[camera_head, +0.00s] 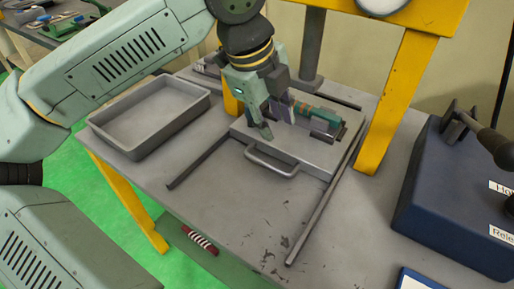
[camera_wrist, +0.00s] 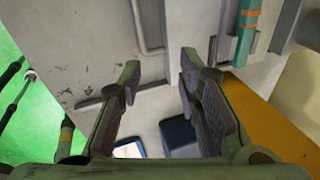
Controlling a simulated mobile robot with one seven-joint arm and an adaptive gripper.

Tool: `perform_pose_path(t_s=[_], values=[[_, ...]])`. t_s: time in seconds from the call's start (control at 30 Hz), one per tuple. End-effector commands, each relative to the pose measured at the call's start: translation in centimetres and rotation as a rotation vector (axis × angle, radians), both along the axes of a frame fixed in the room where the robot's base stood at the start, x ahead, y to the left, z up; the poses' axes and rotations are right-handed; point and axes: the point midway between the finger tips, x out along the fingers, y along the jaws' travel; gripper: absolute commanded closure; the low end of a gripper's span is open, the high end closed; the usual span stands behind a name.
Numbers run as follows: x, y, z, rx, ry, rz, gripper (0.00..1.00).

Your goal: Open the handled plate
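The handled plate (camera_head: 308,156) is a flat grey slab lying on the grey table between two dark rails. Its bar handle (camera_head: 270,164) sticks out from the front edge. In the wrist view the handle (camera_wrist: 147,32) shows at the top, beyond my fingertips, with part of the plate (camera_wrist: 180,22) beside it. My gripper (camera_head: 277,125) is above the plate, behind the handle in the head view, pointing down. Its two fingers (camera_wrist: 160,78) are apart with nothing between them. They look clear of the handle; the exact height is hard to tell.
A green and orange cylindrical part (camera_head: 318,115) rests on the plate behind my gripper. A grey tray (camera_head: 150,115) stands at the left. A yellow post (camera_head: 397,100) rises at the right, near a blue box (camera_head: 455,200). The table front between the rails (camera_head: 318,205) is clear.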

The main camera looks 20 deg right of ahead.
Motion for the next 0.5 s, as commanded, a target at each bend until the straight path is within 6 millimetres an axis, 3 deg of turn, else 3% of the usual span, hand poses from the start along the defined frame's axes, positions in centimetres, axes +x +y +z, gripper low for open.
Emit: perform_pose_path(t_s=[0.17,0.5], values=[[1.7,2.5,-1.8,0.145,0.002,0.147,0.69],[2.1,1.8,-7.2,0.147,0.007,0.146,0.69]])
